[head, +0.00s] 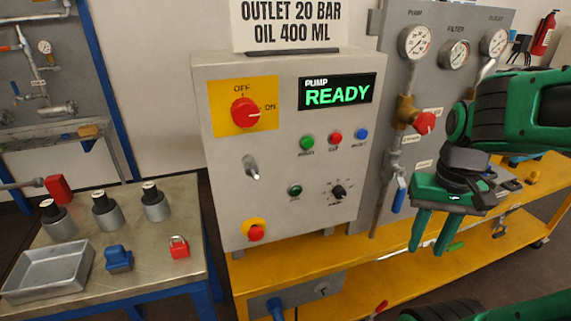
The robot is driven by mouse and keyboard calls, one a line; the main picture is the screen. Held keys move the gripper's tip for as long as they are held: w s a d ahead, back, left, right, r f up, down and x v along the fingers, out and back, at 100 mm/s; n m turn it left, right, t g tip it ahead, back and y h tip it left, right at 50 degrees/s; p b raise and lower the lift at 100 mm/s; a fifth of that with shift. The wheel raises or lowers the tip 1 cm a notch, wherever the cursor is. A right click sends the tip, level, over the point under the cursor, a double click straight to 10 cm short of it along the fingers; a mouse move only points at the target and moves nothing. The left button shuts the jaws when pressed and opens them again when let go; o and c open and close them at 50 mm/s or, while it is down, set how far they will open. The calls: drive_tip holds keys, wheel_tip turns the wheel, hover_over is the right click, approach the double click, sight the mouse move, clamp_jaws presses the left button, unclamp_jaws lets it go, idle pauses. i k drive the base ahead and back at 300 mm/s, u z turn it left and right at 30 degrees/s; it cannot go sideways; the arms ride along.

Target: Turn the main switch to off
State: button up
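The main switch (245,112) is a red rotary knob on a yellow plate at the upper left of a grey control box (225,190). OFF is printed above the knob and ON to its right. The knob's grip looks roughly level, in line with ON, but its exact angle is hard to tell. My gripper (434,236) is green, open and empty. It points down to the right of the box, well apart from the switch and lower than it.
The box also carries several buttons, a toggle (252,167) and a red emergency button (256,232). A gauge panel (455,85) with a red valve knob (424,122) and blue lever (399,195) stands behind my gripper. A side table (150,265) holds vessels, a tray and a red padlock (179,248).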

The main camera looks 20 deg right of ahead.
sight(244, 112)
drive_tip(key=z, duration=0.4)
drive_tip(key=k, duration=2)
drive_tip(key=u, duration=0.45)
drive_tip(key=i, duration=1)
drive_tip(key=z, duration=0.05)
